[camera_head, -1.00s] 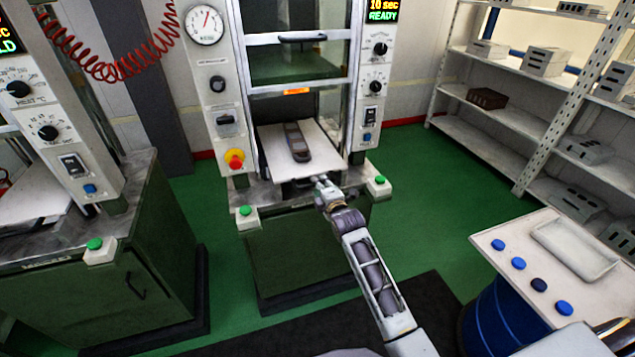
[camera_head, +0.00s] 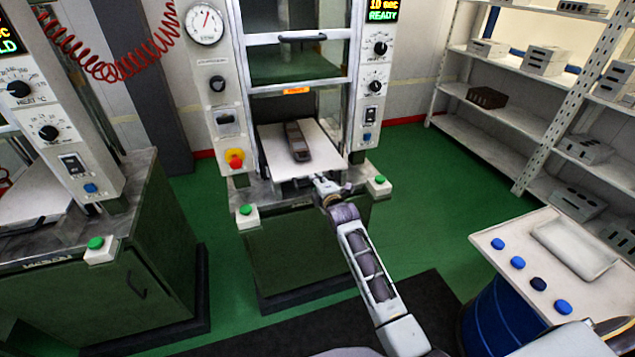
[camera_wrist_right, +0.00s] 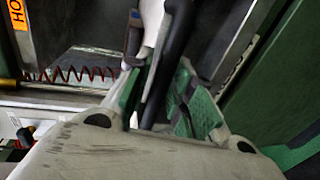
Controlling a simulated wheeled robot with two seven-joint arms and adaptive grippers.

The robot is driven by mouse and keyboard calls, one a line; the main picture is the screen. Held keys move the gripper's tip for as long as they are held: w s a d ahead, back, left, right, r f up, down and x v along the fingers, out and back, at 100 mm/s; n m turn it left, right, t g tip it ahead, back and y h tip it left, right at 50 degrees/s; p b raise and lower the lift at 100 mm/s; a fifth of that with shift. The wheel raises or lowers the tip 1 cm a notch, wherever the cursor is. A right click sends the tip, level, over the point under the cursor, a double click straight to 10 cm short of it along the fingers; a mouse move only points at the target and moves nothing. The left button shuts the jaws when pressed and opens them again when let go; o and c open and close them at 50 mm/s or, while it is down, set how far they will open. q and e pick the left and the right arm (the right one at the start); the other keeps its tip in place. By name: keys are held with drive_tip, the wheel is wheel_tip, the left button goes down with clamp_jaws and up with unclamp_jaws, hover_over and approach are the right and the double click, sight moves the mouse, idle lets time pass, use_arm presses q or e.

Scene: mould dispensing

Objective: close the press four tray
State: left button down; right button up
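The middle press holds a pale flat tray (camera_head: 275,152) that sticks out at its front. A dark elongated mould (camera_head: 298,141) lies on the tray. My right gripper (camera_head: 322,184) is at the tray's front edge, right of its middle, close to or touching it. In the right wrist view, green-padded fingers (camera_wrist_right: 165,100) stand around a dark bar and a pale bar. Blur and overlap hide whether they grip anything. My left gripper is not in view.
Green buttons stand on boxes at the press's front left (camera_head: 246,210) and front right (camera_head: 379,180). Another press (camera_head: 100,280) is at the left. A pale table (camera_head: 515,225) with blue discs and shelves (camera_head: 490,120) are at the right. Green floor lies between.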

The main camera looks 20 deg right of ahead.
sight(311, 169)
clamp_jaws()
drive_tip(key=shift+w, duration=0.1)
drive_tip(key=shift+r+b+x, duration=0.25)
drive_tip(key=shift+b+x, duration=0.05)
drive_tip(key=shift+x, duration=0.8)
drive_tip(key=shift+r+b+x, duration=0.2)
drive_tip(key=shift+b+x, duration=0.15)
drive_tip(key=shift+x, duration=0.75)
drive_tip(key=shift+r+b+x, duration=0.25)
drive_tip(key=shift+b+x, duration=0.05)
drive_tip(key=shift+x, duration=0.8)
drive_tip(key=shift+w+r, duration=0.15)
drive_tip(key=shift+r, duration=0.15)
